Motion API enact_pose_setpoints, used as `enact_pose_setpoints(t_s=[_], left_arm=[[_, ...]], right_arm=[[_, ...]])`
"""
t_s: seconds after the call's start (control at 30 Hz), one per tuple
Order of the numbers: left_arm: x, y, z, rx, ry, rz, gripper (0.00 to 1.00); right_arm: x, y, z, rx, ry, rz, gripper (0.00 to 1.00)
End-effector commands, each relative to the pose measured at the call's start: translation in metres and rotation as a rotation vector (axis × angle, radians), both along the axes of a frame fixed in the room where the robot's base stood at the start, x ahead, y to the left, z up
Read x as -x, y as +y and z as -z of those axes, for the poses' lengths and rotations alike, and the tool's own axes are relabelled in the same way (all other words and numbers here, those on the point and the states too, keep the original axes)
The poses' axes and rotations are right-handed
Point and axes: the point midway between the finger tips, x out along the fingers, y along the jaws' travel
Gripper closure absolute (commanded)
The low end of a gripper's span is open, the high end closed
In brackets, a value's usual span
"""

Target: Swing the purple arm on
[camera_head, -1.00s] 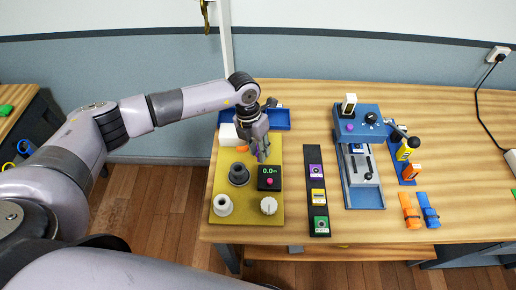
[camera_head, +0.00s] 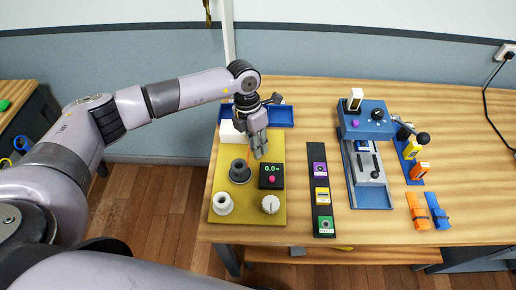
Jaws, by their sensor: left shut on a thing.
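My left gripper (camera_head: 258,154) points down over the back of the yellow board (camera_head: 225,178), above the small display box (camera_head: 271,176). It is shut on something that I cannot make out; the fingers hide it. A dark strip (camera_head: 322,212) right of the board carries a purple block (camera_head: 318,169), a yellow block (camera_head: 321,196) and a green block (camera_head: 325,225). The purple block has a small round pale centre. A purple knob (camera_head: 355,123) also shows on the blue machine (camera_head: 366,121). I cannot tell which purple part has the arm. My right gripper is out of view.
A black spool (camera_head: 239,171), white spool (camera_head: 222,203) and white dial (camera_head: 270,204) stand on the board. A blue tray (camera_head: 279,115) lies behind it. The machine's black-knobbed lever (camera_head: 422,138) sticks out right. Orange (camera_head: 417,211) and blue (camera_head: 437,211) clips lie front right.

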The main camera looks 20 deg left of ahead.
Motion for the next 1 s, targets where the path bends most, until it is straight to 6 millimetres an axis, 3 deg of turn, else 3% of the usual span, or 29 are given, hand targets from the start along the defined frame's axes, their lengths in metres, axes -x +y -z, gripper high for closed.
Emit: enact_pose_setpoints(t_s=[0.2, 0.23, 0.53, 0.83, 1.0], left_arm=[[0.000, 0.000, -0.001, -0.001, 0.000, 0.001, 1.00], [0.000, 0.001, -0.001, -0.001, 0.000, 0.000, 0.81], [0.000, 0.000, -0.001, -0.001, 0.001, -0.001, 0.61], [0.000, 0.000, -0.002, -0.001, 0.001, -0.001, 0.61], [-0.003, 0.003, -0.019, -0.002, -0.003, -0.001, 0.61]], right_arm=[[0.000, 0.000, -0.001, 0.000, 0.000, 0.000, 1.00], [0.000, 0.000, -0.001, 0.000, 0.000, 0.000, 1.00], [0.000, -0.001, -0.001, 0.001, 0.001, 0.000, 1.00], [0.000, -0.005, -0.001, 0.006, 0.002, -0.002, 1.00], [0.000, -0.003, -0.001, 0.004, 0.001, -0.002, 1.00]])
